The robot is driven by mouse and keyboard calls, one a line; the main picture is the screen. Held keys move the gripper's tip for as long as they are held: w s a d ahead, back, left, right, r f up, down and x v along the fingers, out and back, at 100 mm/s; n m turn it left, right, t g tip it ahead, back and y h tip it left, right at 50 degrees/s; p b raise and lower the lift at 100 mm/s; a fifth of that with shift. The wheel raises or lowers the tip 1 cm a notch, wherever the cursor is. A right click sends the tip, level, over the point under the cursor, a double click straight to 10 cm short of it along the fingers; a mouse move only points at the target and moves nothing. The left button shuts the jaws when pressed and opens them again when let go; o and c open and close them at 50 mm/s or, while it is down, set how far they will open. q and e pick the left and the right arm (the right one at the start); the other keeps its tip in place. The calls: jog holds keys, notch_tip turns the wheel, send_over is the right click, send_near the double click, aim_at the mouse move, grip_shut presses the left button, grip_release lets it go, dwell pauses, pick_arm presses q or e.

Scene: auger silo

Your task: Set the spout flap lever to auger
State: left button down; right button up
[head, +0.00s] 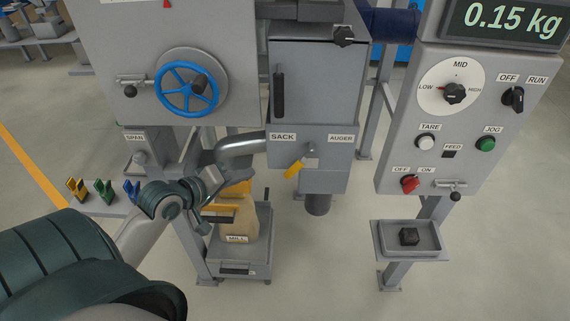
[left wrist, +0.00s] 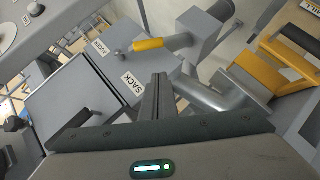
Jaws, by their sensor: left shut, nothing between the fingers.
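The spout flap lever (head: 294,168) has a yellow grip and a grey pivot on the grey spout box. Its grip points down and left, toward the side of the SACK label (head: 283,137); the AUGER label (head: 341,138) is on the right. The yellow grip also shows in the left wrist view (left wrist: 148,44), beyond the fingers and apart from them. My left gripper (head: 215,182) is left of the lever, near the curved pipe. Its fingers (left wrist: 157,97) are shut and empty. My right gripper is in neither view.
The curved grey pipe (head: 238,150) lies between my left gripper and the lever. A blue handwheel (head: 187,89) is above. A sack (head: 240,222) labelled MILL stands below. The control panel (head: 397,160) is to the right.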

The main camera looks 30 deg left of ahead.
pick_arm(q)
jog(key=shift+s+d+r, duration=0.1)
jog(key=shift+d+r, duration=0.15)
jog(key=shift+r, duration=0.75)
jog(key=p, duration=0.5)
send_near(300, 161)
jog(key=w+a+f, duration=0.3)
jog(key=w+f, duration=0.1)
jog(key=shift+w+d+f, duration=0.2)
jog(key=shift+d+f, duration=0.15)
jog(key=shift+f, duration=0.25)
